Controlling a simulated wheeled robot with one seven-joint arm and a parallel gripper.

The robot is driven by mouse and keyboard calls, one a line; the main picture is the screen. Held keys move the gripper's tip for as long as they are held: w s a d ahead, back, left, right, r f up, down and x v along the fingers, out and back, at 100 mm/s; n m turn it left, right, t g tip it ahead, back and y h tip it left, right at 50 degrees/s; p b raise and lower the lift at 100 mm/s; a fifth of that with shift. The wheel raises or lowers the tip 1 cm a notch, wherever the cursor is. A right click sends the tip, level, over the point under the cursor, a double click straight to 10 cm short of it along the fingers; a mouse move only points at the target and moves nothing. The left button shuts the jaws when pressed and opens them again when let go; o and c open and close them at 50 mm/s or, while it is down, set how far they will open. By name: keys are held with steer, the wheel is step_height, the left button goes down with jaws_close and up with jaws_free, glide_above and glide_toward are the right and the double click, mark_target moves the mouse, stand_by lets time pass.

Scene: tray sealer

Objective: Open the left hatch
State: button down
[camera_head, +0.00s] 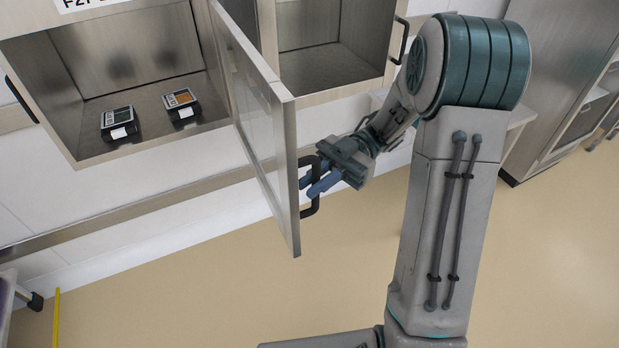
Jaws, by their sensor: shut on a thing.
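The left hatch (262,120) is a metal-framed door with a glass pane. It stands swung well out from the left compartment (85,155), hinged on that compartment's right side. A black bar handle (314,205) is on the door's outer face near its free edge. My gripper (317,183) is at the handle, to the right of the door, with its blue fingers shut around the handle bar. The exact contact between the fingers and the bar is partly hidden.
The beige floor (200,290) below the door is clear.

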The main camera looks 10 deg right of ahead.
steer(key=c, duration=1.8)
jaws_free()
steer(key=shift+o, duration=0.2)
steer(key=shift+w+d, duration=0.1)
steer(key=p+v, duration=0.3)
steer(key=v, duration=1)
steer(key=shift+w+d, duration=0.2)
steer(key=shift+d, duration=0.05)
steer(key=shift+a, duration=0.1)
